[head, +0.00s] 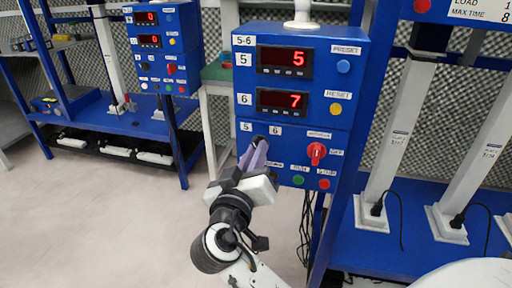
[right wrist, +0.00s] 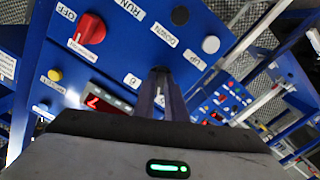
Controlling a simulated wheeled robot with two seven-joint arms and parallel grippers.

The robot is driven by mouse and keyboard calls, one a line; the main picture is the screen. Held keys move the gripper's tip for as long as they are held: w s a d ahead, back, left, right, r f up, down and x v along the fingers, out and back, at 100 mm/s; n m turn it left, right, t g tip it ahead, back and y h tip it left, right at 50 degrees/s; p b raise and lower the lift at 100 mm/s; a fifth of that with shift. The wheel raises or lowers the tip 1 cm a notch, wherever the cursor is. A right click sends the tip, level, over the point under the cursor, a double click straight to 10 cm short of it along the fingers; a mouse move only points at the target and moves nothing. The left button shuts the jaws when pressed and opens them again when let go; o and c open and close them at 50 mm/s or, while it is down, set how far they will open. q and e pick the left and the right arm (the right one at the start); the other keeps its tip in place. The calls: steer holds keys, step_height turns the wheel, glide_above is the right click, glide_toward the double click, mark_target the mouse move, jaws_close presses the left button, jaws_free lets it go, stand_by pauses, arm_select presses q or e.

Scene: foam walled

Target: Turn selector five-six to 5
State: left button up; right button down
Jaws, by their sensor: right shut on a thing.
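The blue 5-6 control box (head: 290,128) fills the centre of the head view, with red displays reading 5 beside label 5 and 7 beside label 6. Selector five-six, a small black knob (head: 260,141), sits below labels 5 and 6, mostly hidden by my fingers. My right gripper (head: 255,150) reaches up to it from below and is shut on it. In the right wrist view, the fingers (right wrist: 161,88) meet the dark knob at the panel face. Which number the knob points to cannot be told. My left gripper is not in view.
A red rotary switch (head: 316,153) sits right of the selector, with a green button (head: 298,180) and a red button (head: 324,184) below. Blue (head: 343,66) and yellow (head: 336,108) buttons are higher up. Another blue box (head: 163,45) stands back left. Open floor lies left.

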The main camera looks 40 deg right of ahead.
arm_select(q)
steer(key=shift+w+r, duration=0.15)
arm_select(e)
steer(key=shift+f+n, duration=0.1)
steer(key=shift+n, duration=0.2)
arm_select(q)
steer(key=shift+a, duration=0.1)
arm_select(e)
steer(key=c, duration=1.8)
jaws_free()
